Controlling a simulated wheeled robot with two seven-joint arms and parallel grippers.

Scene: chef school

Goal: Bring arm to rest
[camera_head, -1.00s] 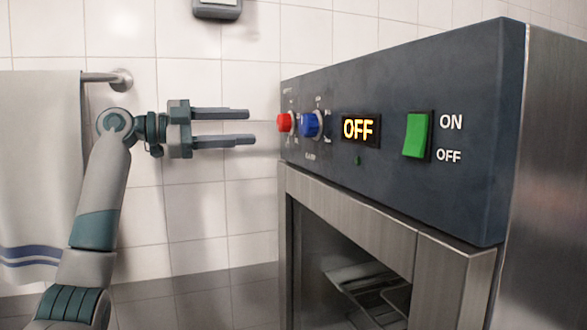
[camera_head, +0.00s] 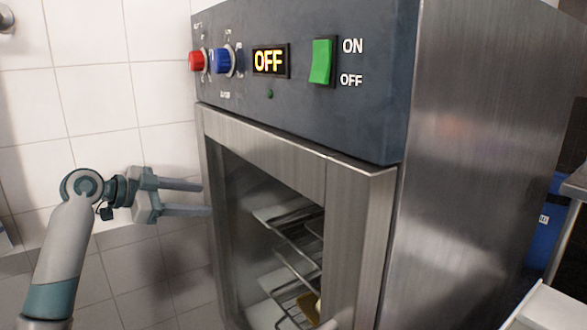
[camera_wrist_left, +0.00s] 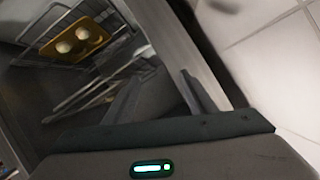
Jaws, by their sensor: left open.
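My left gripper (camera_head: 208,198) is open and empty in the head view, with its two fingers pointing right at the left front edge of the oven (camera_head: 300,165). I cannot tell whether the fingertips touch the oven frame. In the left wrist view the open fingers (camera_wrist_left: 160,98) show in front of the oven opening. The right gripper is in neither view.
The oven has a red knob (camera_head: 198,61), a blue knob (camera_head: 222,61), a display (camera_head: 270,61) reading OFF and a green switch (camera_head: 322,62). Inside are wire racks and a yellow-brown tray (camera_wrist_left: 76,42) with pale round items. A blue bin (camera_head: 545,225) stands at the right.

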